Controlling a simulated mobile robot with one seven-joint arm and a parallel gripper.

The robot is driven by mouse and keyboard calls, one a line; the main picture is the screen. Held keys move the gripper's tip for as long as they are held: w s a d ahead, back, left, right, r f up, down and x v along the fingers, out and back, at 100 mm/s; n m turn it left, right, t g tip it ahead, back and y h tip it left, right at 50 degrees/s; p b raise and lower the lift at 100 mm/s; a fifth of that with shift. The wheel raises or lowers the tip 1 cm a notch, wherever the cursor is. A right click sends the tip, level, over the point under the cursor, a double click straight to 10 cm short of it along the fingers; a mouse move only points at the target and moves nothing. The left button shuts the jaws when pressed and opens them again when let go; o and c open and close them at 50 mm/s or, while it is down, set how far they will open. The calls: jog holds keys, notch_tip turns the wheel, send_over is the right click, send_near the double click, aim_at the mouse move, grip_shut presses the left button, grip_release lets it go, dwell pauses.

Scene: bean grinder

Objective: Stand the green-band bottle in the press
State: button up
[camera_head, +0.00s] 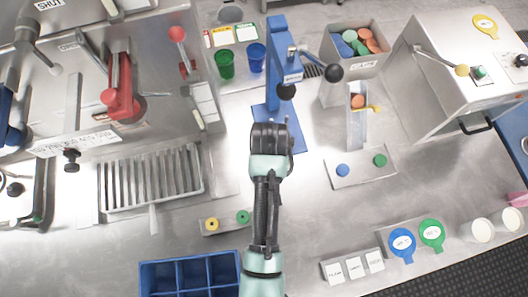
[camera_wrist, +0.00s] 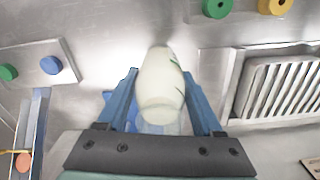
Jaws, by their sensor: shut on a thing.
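A pale whitish bottle (camera_wrist: 160,85) with thin green marks on its right side lies between the two blue fingers of my gripper (camera_wrist: 164,88) in the wrist view. My gripper is shut on it. In the head view my gripper (camera_head: 271,136) is over the base of the blue press and hides the bottle. The blue press (camera_head: 277,45) has an upright column, a lever with a dark ball knob and a blue base (camera_head: 301,137). I cannot tell whether the bottle touches the base.
A small plate with blue and green discs (camera_head: 362,168) lies right of the press. A slatted drain tray (camera_head: 150,180) is to the left. Green (camera_head: 225,64) and blue (camera_head: 257,58) cups stand behind. A blue divided crate (camera_head: 192,275) is at the front.

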notch_tip(320, 180, down, 5)
jog(key=shift+r, duration=0.1)
jog(key=shift+w+d+f, duration=0.1)
jog(key=shift+w+f, duration=0.1)
jog(key=o, duration=1.3)
jog(key=shift+f, duration=0.1)
